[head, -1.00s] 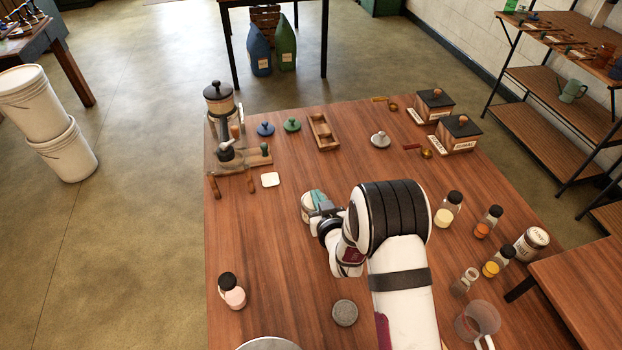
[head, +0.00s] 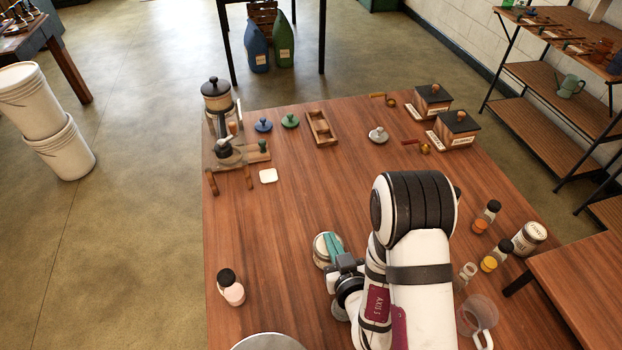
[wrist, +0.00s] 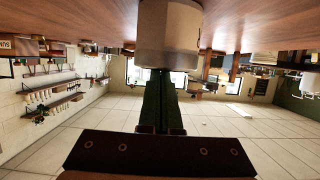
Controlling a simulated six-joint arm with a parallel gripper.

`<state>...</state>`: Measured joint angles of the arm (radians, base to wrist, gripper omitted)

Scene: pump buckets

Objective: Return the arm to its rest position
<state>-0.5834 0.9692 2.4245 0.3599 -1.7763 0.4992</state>
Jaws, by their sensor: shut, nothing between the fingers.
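My gripper (head: 332,246) is low over the middle front of the table, with its teal fingers together and nothing between them. The closed fingers also show in the wrist view (wrist: 161,105). A pale round container (head: 320,252) is right at the fingertips, partly covered by them. In the wrist view this container (wrist: 168,38) is a cream cylinder just beyond the fingertips, against the wooden tabletop. I cannot tell whether the fingers touch it. My arm is folded over the table's front right.
The wooden table (head: 270,225) has a pink-filled jar (head: 231,289) at left and a clear measuring cup (head: 478,315) at front right. Several spice jars and a white can (head: 530,239) stand at right. A grinder (head: 217,105), lids and two boxes line the back. The middle left is clear.

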